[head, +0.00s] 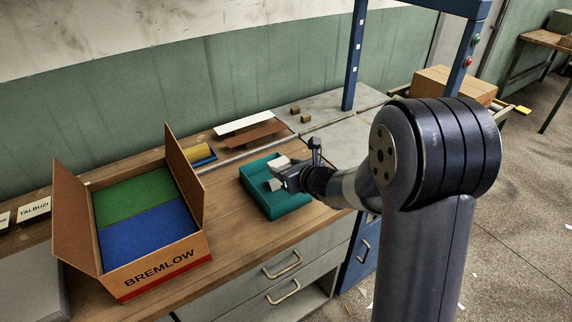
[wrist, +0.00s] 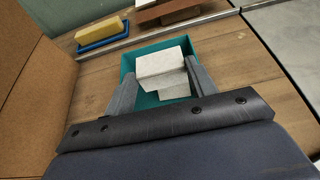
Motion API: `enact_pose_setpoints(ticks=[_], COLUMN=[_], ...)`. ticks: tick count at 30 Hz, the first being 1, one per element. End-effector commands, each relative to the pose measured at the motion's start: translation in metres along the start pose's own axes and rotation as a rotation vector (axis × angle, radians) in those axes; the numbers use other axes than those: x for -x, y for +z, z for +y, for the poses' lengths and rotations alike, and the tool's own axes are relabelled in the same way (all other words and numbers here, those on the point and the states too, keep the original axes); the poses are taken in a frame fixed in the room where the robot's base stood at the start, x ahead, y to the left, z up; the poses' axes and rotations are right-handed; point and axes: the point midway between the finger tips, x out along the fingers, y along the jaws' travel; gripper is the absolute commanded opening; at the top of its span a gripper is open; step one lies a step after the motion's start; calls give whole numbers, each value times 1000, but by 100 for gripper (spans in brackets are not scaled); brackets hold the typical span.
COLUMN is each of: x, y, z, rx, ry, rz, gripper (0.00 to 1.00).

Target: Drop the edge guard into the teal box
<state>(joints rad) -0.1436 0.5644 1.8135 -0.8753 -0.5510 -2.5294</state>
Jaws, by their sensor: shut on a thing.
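The teal box (head: 290,203) is an open, shallow box on the wooden bench; in the wrist view its wall (wrist: 126,66) shows around the fingers. My gripper (head: 281,176) is over the teal box and shut on the edge guard (head: 280,163), a pale grey angled piece. In the wrist view, the edge guard (wrist: 160,63) sits between the two fingers of my gripper (wrist: 161,68), with the box behind it. A second pale face (wrist: 175,91) shows lower down. I cannot tell whether the guard touches the box floor.
A yellow block in a blue tray (head: 204,160), a white sheet (head: 243,124) and a brown piece (head: 254,135) lie behind. A blue post (head: 354,55) rises at the back.

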Motion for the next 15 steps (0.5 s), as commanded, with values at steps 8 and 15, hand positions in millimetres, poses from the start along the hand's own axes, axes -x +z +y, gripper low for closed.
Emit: enact_pose_setpoints(ticks=[8, 15], x=[-11, -12], y=[-26, -29], z=[0, 0], rx=[-2, 0], ry=[1, 0], rz=[-1, -1], gripper=[32, 32])
